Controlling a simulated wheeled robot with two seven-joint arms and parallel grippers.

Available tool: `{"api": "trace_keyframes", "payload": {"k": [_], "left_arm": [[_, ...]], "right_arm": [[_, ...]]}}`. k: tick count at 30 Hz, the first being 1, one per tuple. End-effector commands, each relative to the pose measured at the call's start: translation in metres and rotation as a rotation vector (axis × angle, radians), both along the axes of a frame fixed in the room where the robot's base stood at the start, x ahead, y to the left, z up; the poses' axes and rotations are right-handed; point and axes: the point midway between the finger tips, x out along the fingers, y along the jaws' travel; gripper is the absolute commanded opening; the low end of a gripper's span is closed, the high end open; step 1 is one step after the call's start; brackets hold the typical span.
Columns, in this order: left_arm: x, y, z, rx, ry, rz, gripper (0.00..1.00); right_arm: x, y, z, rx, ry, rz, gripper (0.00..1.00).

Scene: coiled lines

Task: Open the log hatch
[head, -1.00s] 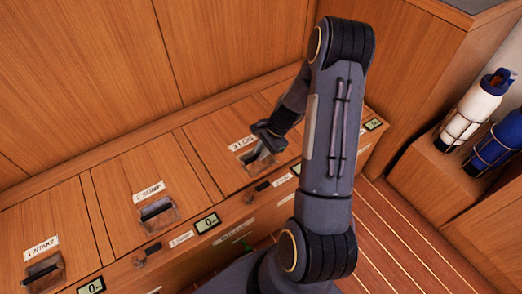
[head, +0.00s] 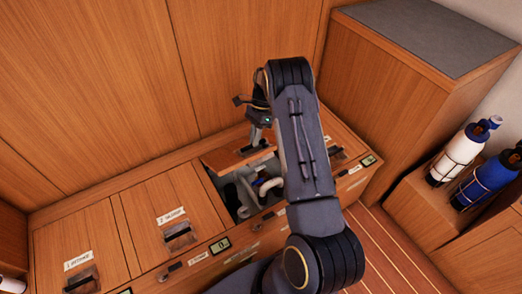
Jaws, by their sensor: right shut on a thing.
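The log hatch (head: 222,157) is a wooden lid in the bench top, raised and tilted up on its far side. A dark opening (head: 226,192) shows below it, with pale and coloured pipe parts inside. My right gripper (head: 256,139) is at the raised lid and shut on the log hatch by its handle area. The exact grip is small and partly dark. My right arm hides the right part of the lid and opening. My left gripper is not in view.
The sump hatch (head: 158,207) and intake hatch (head: 85,243) lie closed to the left. Another hatch (head: 340,143) is partly visible right of my arm. A grey-topped cabinet (head: 430,40) stands at right, near white (head: 458,155) and blue (head: 490,182) bottles.

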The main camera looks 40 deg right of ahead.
Motion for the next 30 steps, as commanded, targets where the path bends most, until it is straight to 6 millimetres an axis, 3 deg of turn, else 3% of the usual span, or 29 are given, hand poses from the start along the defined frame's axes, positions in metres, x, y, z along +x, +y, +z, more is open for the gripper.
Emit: {"api": "trace_keyframes", "payload": {"k": [3, 9, 27, 28, 30], "left_arm": [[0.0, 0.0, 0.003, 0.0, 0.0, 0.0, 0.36], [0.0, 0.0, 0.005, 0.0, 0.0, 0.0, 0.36], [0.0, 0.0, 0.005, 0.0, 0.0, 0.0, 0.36], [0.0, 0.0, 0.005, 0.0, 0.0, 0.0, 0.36], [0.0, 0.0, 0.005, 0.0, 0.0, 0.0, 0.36]], "right_arm": [[0.02, -0.002, 0.012, -0.006, -0.018, -0.001, 0.0], [0.038, -0.004, 0.022, -0.006, -0.021, -0.002, 0.0], [0.046, -0.003, 0.026, 0.001, -0.015, -0.001, 0.0], [0.046, -0.003, 0.026, 0.001, -0.015, -0.001, 0.16], [0.046, -0.003, 0.025, 0.001, -0.015, -0.001, 0.25]]}}
